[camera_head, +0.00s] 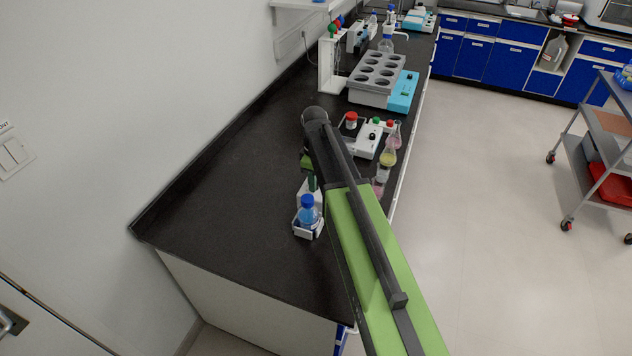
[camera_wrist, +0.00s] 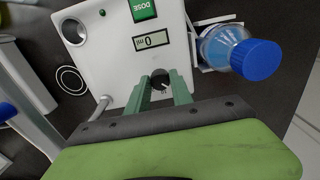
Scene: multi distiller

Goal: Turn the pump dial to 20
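The white pump (camera_wrist: 118,62) fills the upper middle of the wrist view. It has a green DOSE button (camera_wrist: 144,9), a small display (camera_wrist: 152,40) that seems to read 0 ml upside down, and a dark round dial (camera_wrist: 160,77). My gripper (camera_wrist: 159,83) has its two green fingers apart, one on each side of the dial. I cannot tell whether they touch it. The dial's pointer and marks are too small to read surely.
A blue-capped bottle (camera_wrist: 238,55) stands in a white holder close to the pump; it also shows in the head view (camera_head: 308,211). Flasks (camera_head: 389,157) and a white device (camera_head: 368,139) stand farther along the black bench. The bench's left part (camera_head: 220,190) is clear.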

